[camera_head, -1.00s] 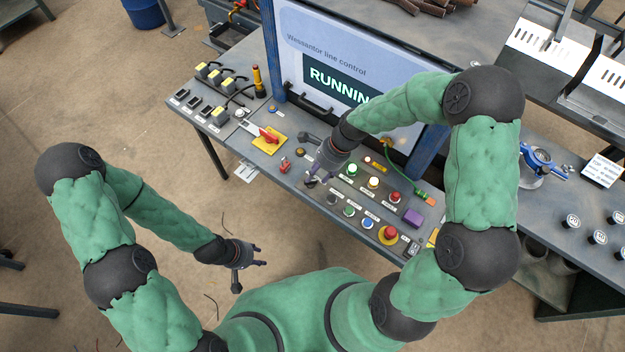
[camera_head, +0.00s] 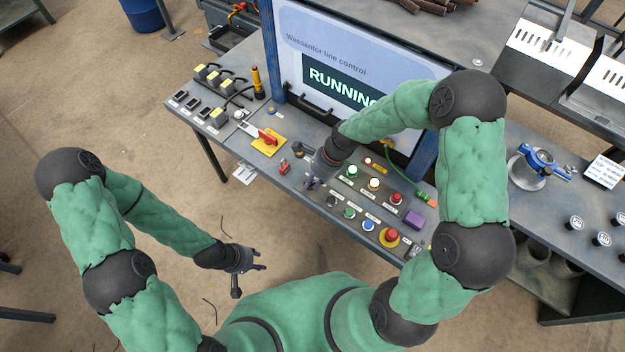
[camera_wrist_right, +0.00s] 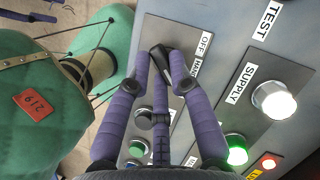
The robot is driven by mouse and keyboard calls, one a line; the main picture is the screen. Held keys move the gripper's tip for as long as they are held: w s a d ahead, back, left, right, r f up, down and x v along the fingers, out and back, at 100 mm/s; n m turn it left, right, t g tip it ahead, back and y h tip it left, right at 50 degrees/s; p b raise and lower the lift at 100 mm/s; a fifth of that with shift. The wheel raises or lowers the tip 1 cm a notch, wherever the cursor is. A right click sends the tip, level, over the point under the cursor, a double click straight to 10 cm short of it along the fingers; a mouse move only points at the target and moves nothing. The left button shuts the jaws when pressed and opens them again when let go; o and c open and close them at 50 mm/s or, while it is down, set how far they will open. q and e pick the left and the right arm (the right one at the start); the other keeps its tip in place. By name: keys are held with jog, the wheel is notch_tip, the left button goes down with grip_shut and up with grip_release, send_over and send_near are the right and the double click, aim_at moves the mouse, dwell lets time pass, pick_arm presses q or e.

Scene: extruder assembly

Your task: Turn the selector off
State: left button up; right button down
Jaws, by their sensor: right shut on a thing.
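The selector (camera_wrist_right: 161,52) is a black knob on the grey control panel, with an OFF label (camera_wrist_right: 205,42) beside it and a second label partly hidden by a finger. My right gripper (camera_wrist_right: 160,60) has its purple fingers shut around the selector. In the head view, my right gripper (camera_head: 313,183) is at the left end of the button panel and hides the selector. My left gripper (camera_head: 258,261) hangs in front of the table, away from the panel, with its fingers apart and empty. The screen (camera_head: 345,90) reads RUNNING.
Lit buttons (camera_head: 374,184) and a red emergency button (camera_head: 391,233) sit right of my right gripper. A red-handled switch on a yellow plate (camera_head: 268,141) and a small red padlock-like part (camera_head: 284,167) lie to its left. A purple block (camera_head: 411,217) is at the panel's right.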

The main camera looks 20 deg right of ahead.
jog(key=n+p, duration=0.1)
jog(key=n, duration=0.1)
jog(key=n+g+p, duration=0.1)
jog(key=p, duration=0.1)
jog(key=shift+w+r+n+g, duration=0.1)
jog(key=shift+w+n+g, duration=0.05)
jog(key=shift+n+g, duration=0.2)
jog(key=n+g+p, duration=0.1)
jog(key=n+p, duration=0.1)
jog(key=n, duration=0.1)
jog(key=shift+w+n+h, duration=0.1)
jog(key=shift+n+h, duration=0.2)
jog(key=shift+n, duration=0.05)
jog(key=n+g+p, duration=0.1)
jog(key=n, duration=0.1)
jog(key=n+g+h, duration=0.1)
jog(key=n, duration=0.2)
jog(key=shift+w+n+h+p, duration=0.2)
jog(key=shift+n+h+p, duration=0.1)
jog(key=shift+p, duration=0.05)
jog(key=n+h, duration=0.1)
jog(key=n, duration=0.3)
jog(key=shift+w+n+h, duration=0.15)
jog(key=shift+n+h, duration=0.25)
jog(key=c, duration=1.1)
grip_release()
